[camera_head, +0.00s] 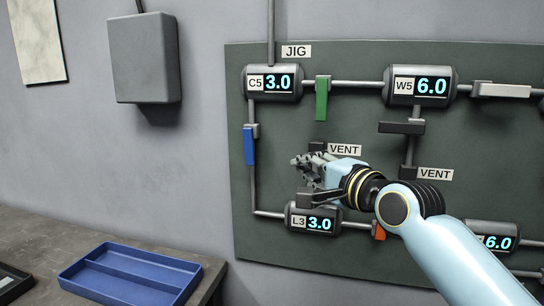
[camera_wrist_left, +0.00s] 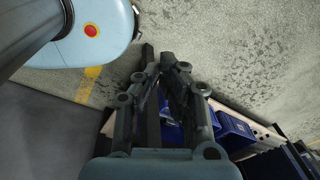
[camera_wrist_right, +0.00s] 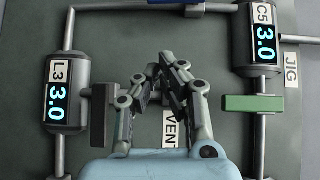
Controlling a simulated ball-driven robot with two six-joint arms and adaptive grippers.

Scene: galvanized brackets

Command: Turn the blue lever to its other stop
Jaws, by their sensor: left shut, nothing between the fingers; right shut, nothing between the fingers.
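The blue lever (camera_head: 249,146) sits on the vertical pipe at the left of the dark green board, between the C5 and L3 gauges. Its handle hangs down from its pivot, along the pipe. In the right wrist view only part of the blue lever (camera_wrist_right: 176,2) shows at the top edge. My right gripper (camera_head: 297,164) is shut and empty, in front of the board, to the right of the lever and apart from it. Its fingers (camera_wrist_right: 162,62) also show in the right wrist view. My left gripper (camera_wrist_left: 160,62) is shut and empty, away from the board.
A green lever (camera_head: 321,98) hangs from the top pipe, and a black lever (camera_head: 401,127) crosses another pipe. An orange lever (camera_head: 379,231) is partly behind my right arm. The C5 gauge (camera_head: 271,83) and L3 gauge (camera_head: 313,219) read 3.0. A blue tray (camera_head: 130,273) lies on the bench.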

